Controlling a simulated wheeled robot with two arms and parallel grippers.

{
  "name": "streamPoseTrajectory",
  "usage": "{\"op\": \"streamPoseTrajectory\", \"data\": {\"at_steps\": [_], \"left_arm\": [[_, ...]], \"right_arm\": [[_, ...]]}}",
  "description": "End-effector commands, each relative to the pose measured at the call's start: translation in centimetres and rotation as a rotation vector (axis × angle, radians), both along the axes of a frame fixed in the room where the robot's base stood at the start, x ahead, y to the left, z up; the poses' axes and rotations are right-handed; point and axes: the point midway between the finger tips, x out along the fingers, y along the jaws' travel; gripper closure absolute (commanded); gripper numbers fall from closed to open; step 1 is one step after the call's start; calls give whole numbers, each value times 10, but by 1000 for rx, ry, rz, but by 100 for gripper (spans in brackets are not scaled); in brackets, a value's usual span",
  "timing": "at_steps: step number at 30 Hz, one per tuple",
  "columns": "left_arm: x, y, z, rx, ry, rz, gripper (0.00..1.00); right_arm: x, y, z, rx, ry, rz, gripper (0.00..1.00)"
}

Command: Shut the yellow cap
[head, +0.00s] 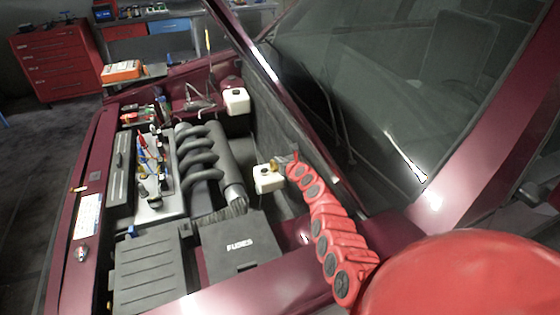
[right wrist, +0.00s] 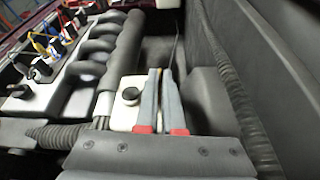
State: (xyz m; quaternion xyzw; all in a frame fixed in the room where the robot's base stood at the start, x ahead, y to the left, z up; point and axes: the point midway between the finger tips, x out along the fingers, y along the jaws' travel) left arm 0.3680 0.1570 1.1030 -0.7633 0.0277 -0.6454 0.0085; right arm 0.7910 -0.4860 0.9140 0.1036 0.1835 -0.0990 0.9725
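A small dull yellow patch (head: 282,160) shows at the end of my right arm in the head view. I cannot tell whether it is the yellow cap. Just below it is a white reservoir (head: 268,183) with a black top. In the right wrist view, this reservoir (right wrist: 124,116) has a round black cap (right wrist: 131,96), and no yellow cap is clear there. My right gripper (right wrist: 161,72) has its two grey fingers close together, just right of the reservoir, with a narrow gap between them and nothing visibly held. My left gripper is not in view.
A second white reservoir (head: 236,101) stands farther back. The engine with ribbed pipes (head: 200,158) lies left, with the black fuse box (head: 240,255) in front.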

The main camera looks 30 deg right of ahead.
Motion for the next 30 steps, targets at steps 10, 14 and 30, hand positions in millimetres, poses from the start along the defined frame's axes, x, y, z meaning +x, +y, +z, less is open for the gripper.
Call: {"op": "streamPoseTrajectory", "data": {"at_steps": [10, 14, 30], "left_arm": [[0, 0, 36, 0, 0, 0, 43], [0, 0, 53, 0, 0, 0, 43], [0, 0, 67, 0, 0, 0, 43]], "right_arm": [[2, 12, 10, -146, 40, 3, 100], [5, 21, 12, -253, 65, 6, 100], [14, 58, -2, -753, 180, 6, 100]]}}
